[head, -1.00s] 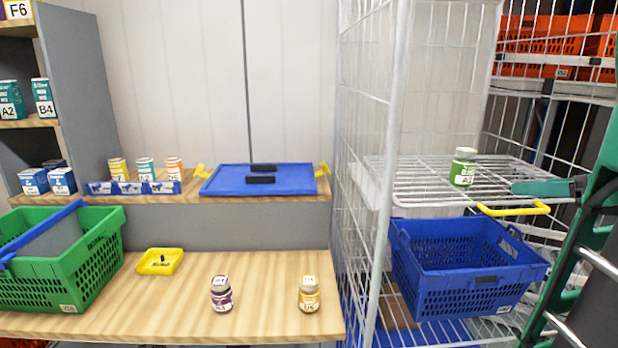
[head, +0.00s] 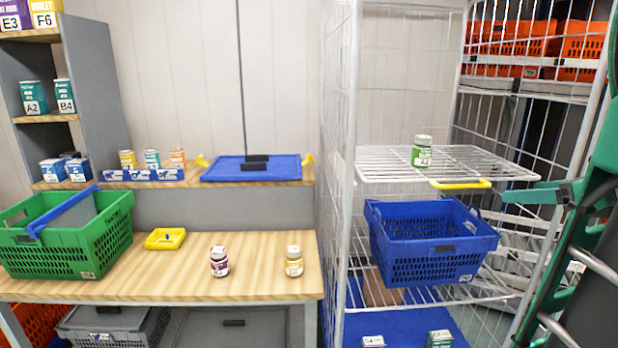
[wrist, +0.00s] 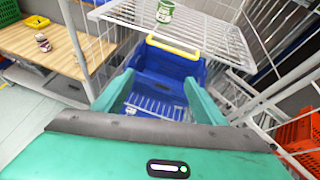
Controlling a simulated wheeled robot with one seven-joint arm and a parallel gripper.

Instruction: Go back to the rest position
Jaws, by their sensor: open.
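My gripper (wrist: 160,92) is open and empty in the wrist view, its two green fingers apart. In the head view it shows at the right (head: 535,192), beside the wire cage trolley and clear of its shelves. A green-labelled jar (head: 422,151) stands upright on the trolley's upper wire shelf (head: 480,162); it also shows in the wrist view (wrist: 165,11). The gripper is apart from the jar. A blue basket (head: 430,245) sits on the shelf below, with a yellow handle (head: 460,184) above it.
A wooden bench (head: 200,285) holds a green crate (head: 85,240), a yellow tray (head: 165,239), a purple jar (head: 219,261) and a yellow jar (head: 293,261). Trolley wire walls (head: 340,130) stand between bench and gripper. Orange totes (head: 510,45) fill the rack behind at right.

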